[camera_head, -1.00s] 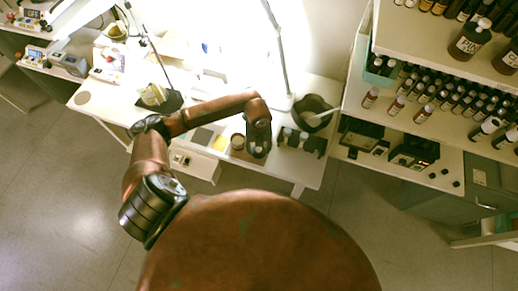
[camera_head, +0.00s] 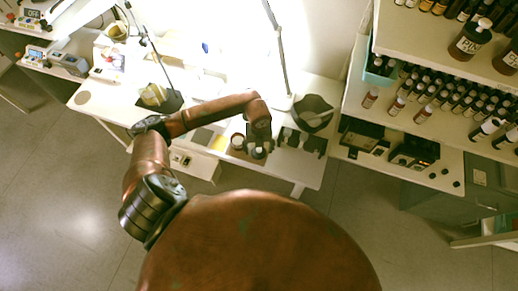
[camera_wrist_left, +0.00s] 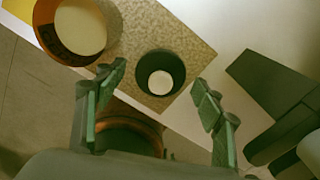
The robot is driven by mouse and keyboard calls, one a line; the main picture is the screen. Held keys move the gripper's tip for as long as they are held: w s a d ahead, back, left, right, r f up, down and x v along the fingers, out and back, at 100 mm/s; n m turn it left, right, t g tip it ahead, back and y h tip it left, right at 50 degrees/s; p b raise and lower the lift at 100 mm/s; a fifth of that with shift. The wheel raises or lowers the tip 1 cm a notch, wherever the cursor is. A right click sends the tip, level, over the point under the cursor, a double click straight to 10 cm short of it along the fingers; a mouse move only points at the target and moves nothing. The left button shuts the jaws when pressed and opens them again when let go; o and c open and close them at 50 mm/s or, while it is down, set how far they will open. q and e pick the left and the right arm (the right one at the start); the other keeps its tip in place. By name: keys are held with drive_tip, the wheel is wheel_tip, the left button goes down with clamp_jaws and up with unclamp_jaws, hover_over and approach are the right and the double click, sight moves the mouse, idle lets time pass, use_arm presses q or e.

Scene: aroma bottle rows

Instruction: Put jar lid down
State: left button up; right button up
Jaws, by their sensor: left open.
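A dark round jar lid (camera_wrist_left: 160,66) with a pale round centre lies on a speckled tan mat (camera_wrist_left: 142,22) in the left wrist view. It also shows as a small dark, pale-centred shape (camera_head: 257,153) in the head view. An amber open jar (camera_wrist_left: 50,38) with pale contents stands to its upper left, and it shows in the head view (camera_head: 237,141) too. My left gripper (camera_wrist_left: 157,102) is open and empty, its fingers spread on either side of the lid and apart from it. My right gripper is out of view.
A black holder (camera_head: 300,142) with small items stands just right of the gripper. A dark mortar-like bowl (camera_head: 313,112) sits behind it. A lamp stand (camera_head: 277,55) rises at the back. Bottle-filled shelves (camera_head: 430,110) stand at the right.

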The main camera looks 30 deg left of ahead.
sight(259, 150)
use_arm(q)
wheel_tip(259, 150, up, 12)
drive_tip(key=shift+p, duration=0.4)
idle(0.4)
